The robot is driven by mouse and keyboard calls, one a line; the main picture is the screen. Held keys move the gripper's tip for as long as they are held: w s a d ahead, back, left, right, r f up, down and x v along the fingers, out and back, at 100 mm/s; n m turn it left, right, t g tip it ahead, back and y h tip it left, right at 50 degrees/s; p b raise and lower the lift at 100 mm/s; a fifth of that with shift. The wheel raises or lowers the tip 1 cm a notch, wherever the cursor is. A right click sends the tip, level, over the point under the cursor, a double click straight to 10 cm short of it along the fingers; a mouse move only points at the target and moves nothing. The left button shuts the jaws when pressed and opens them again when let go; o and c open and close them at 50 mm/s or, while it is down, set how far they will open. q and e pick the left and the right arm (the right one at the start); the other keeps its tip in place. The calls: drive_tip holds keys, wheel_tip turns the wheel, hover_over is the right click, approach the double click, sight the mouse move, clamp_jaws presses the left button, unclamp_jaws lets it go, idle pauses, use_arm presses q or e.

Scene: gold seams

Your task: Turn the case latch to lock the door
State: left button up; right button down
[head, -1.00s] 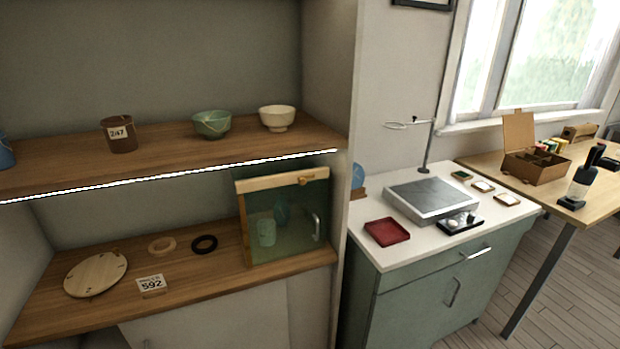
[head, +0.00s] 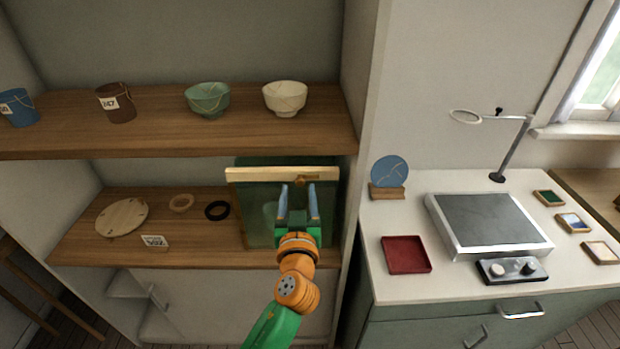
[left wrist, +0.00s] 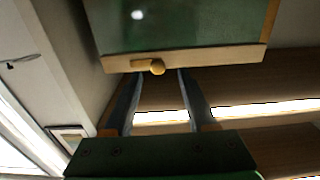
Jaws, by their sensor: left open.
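The display case (head: 258,215) stands on the lower shelf, with a glass door and a pale wooden top rail (head: 250,175). The small brass-coloured latch (head: 301,181) sits on that rail; it also shows in the left wrist view (left wrist: 157,67). My left gripper (head: 298,190) is open in front of the door, its fingertips just below the latch in the head view. In the left wrist view the gripper (left wrist: 156,80) has the latch near its fingertips, between them in the picture; contact cannot be told. The arm hides part of the door. My right gripper is not in view.
The upper shelf (head: 160,138) overhangs the case and holds bowls (head: 285,97) and cups. A wooden disc (head: 122,217), rings and a number card (head: 154,242) lie left of the case. A wall panel stands close on its right.

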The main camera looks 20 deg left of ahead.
sight(301, 184)
use_arm(q)
drive_tip(key=shift+x, duration=1.25)
drive_tip(key=shift+w+d+f, duration=0.15)
drive_tip(key=shift+w+f, duration=0.05)
drive_tip(key=shift+w, duration=0.15)
drive_tip(key=shift+s, duration=0.15)
clamp_jaws()
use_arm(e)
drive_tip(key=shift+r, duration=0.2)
